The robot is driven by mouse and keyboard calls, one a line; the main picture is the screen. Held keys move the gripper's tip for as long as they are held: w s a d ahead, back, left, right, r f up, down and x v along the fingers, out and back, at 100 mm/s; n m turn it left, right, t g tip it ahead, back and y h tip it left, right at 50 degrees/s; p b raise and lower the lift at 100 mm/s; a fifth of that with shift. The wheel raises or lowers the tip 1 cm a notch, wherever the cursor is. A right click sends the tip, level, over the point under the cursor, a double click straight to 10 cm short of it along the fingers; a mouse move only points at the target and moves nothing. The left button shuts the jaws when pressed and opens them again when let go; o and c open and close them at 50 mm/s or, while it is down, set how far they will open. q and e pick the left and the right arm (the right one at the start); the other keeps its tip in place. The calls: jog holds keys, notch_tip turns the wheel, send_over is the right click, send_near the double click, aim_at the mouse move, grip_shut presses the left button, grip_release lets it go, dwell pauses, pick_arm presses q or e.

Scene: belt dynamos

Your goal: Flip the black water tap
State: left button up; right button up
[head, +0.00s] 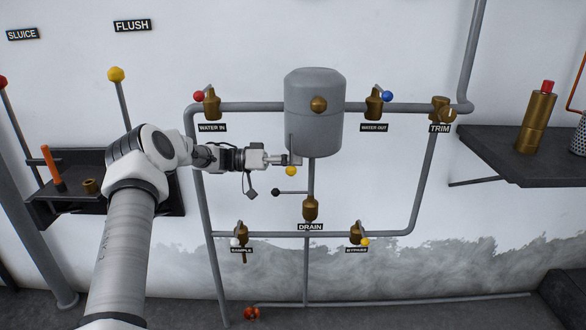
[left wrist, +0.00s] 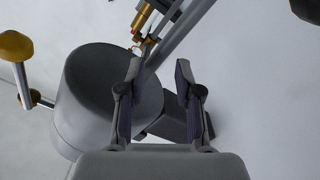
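The tap with the black ball (head: 275,192) sits on the brass drain valve (head: 311,208) under the grey tank (head: 315,110). Its thin lever points left, roughly level. My left gripper (head: 284,159) is above and close to the black ball, apart from it, in front of the tank's lower left edge. In the left wrist view, the left gripper's fingers (left wrist: 158,75) are spread apart with nothing clearly held between them. The tank (left wrist: 80,110) shows behind them. A dark rounded shape at that view's top right corner cannot be identified surely. My right gripper is not in view.
A yellow ball (head: 291,171) is just below the left gripper. Other taps have a red ball (head: 199,96), a blue ball (head: 387,96) and a white ball (head: 235,242). Grey pipes (head: 260,106) frame the tank. Shelves stand left and right (head: 510,165).

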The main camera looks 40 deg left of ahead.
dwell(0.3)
